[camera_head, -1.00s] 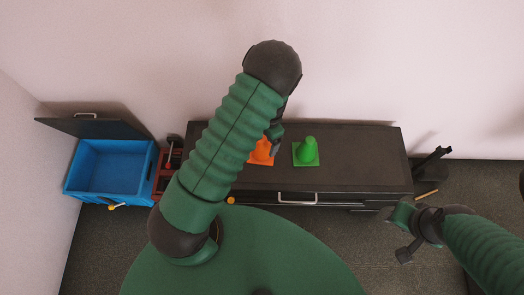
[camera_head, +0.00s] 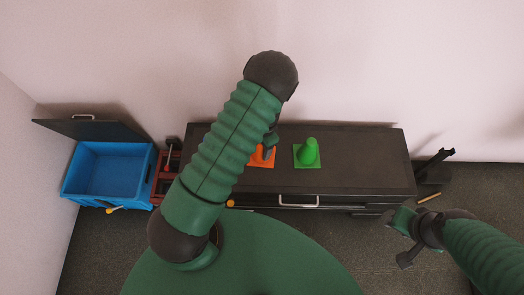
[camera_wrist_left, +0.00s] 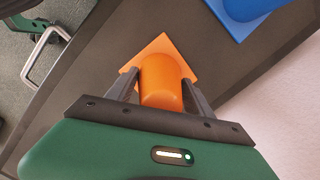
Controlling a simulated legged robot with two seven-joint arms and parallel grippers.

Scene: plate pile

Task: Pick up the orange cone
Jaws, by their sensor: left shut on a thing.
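The orange cone stands on the dark cabinet top. In the head view part of it (camera_head: 257,160) shows beside my left arm, which hides the rest. In the left wrist view the orange cone (camera_wrist_left: 163,68) has its square base on the surface and its body between the two fingers. My left gripper (camera_head: 268,150) is shut on the orange cone. My right gripper (camera_head: 404,236) is empty and open, in front of the cabinet's right end.
A green cone (camera_head: 308,152) stands just right of the orange one on the cabinet (camera_head: 365,165). A blue cone (camera_wrist_left: 243,10) shows in the left wrist view. A blue box (camera_head: 105,172) with its lid open and a red toolbox (camera_head: 160,190) are at left.

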